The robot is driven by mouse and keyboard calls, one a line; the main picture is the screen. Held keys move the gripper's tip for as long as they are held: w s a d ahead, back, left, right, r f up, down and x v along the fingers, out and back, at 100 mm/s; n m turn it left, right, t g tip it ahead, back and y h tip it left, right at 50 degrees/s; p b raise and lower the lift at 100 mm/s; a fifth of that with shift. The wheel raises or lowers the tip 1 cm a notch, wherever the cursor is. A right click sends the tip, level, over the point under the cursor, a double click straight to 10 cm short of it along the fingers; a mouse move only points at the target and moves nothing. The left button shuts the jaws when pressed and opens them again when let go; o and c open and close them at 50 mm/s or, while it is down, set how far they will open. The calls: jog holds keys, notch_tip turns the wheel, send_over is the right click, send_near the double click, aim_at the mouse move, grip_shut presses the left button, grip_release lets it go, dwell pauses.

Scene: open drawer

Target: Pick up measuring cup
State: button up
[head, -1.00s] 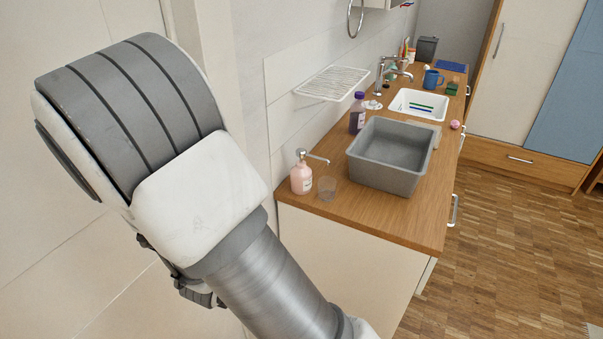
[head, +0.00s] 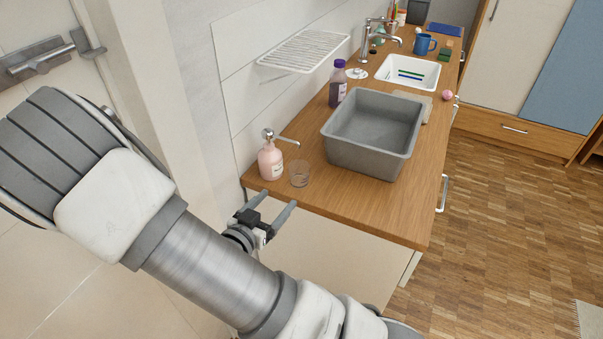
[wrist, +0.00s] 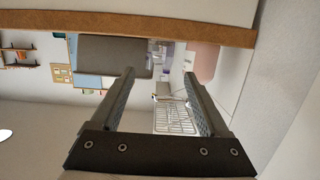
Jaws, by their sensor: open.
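The measuring cup (head: 299,174) is a small clear cup standing upright on the wooden counter near its near left corner, just right of the pink soap bottle (head: 270,160). My gripper (head: 276,201) is open and empty. It is at the near end of the counter, just short of the cup and apart from it, with its fingers pointing toward the counter. In the wrist view the open fingers of my gripper (wrist: 158,74) frame the scene, which appears upside down. The pink bottle (wrist: 203,60) shows beyond the right finger there. I cannot clearly make out the cup in that view.
A grey basin (head: 372,135) stands on the counter (head: 350,205) right of the cup. A purple bottle (head: 338,84) is behind, below a wall rack (head: 304,50). A white sink (head: 408,73) and blue mug (head: 425,44) are farther back.

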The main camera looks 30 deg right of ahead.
aim_at(304, 170)
jog(key=b+x, duration=0.1)
jog(key=x, duration=1.5)
jog(key=shift+d+f+b, duration=0.1)
jog(key=shift+f+b, duration=0.05)
jog(key=shift+b, duration=0.25)
jog(key=c, duration=1.2)
